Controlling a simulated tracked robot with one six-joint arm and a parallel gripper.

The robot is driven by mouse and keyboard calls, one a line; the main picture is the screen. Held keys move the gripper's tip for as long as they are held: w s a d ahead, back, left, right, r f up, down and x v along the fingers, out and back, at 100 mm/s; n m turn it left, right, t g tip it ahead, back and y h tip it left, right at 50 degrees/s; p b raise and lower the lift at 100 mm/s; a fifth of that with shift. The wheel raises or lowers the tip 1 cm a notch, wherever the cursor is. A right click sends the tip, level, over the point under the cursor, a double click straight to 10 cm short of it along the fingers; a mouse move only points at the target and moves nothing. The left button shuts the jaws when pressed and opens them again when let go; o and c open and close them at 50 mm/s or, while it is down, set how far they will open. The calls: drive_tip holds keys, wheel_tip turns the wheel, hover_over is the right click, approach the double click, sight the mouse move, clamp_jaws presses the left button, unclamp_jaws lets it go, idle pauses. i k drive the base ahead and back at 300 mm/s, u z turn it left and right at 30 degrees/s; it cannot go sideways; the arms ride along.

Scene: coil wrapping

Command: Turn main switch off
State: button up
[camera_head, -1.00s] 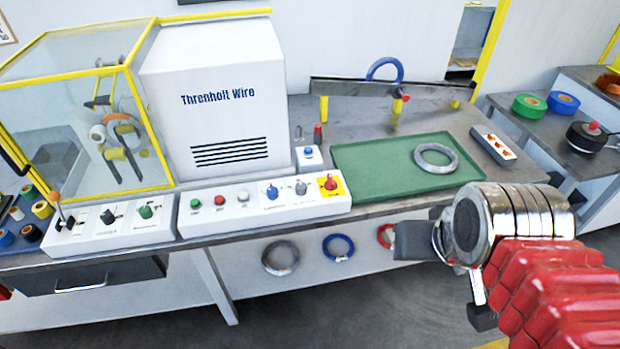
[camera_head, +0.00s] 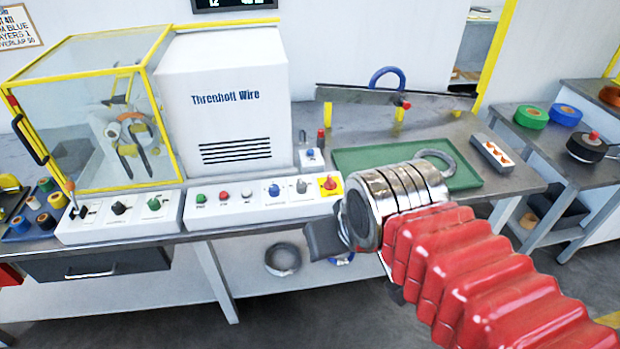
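The main switch, a red rotary knob on a yellow plate (camera_head: 329,184), sits at the right end of the white control panel (camera_head: 262,207). My gripper (camera_head: 322,240) is below and slightly left of the switch in the head view, in front of the table edge and apart from the knob. Its dark end is small and seen from behind, so I cannot tell whether the fingers are open or shut. My red-sleeved arm covers part of the table's right side.
Other buttons and knobs (camera_head: 274,190) line the panel left of the switch. A green tray (camera_head: 365,158) with a grey coil (camera_head: 440,160) is at right. A clear yellow-framed guard (camera_head: 90,110) stands at left.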

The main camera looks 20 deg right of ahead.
sight(329, 184)
drive_tip(key=u, duration=0.2)
drive_tip(key=i, duration=1)
drive_tip(key=u, duration=0.1)
